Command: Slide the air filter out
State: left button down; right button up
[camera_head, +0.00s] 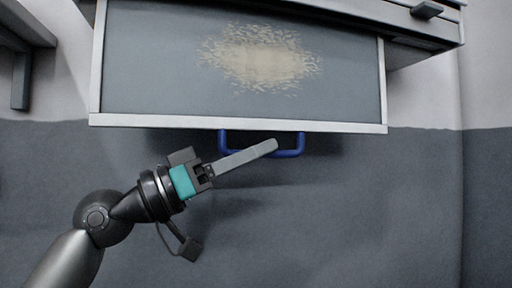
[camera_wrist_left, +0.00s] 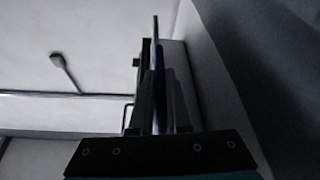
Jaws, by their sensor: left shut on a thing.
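The air filter (camera_head: 150,75) is a wide grey panel in a silver frame, with a tan dusty patch (camera_head: 258,60) in its middle. The left wrist view shows the fingers (camera_wrist_left: 157,95) closed around a thin dark-blue strip of the handle. My right gripper is not in view.
The cabinet (camera_head: 350,14) has a dark handle (camera_head: 427,10) at its top right. A dark grey item (camera_head: 20,60) stands at the left edge. The grey floor (camera_head: 360,220) in front of the filter is clear, with a pale band behind.

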pick_arm(q)
jog(key=shift+f+b, duration=0.3)
jog(key=shift+f, duration=0.45)
jog(key=c, duration=0.9)
grip_release()
jog(key=shift+b+v, duration=2.5)
jog(key=shift+v, duration=5.1)
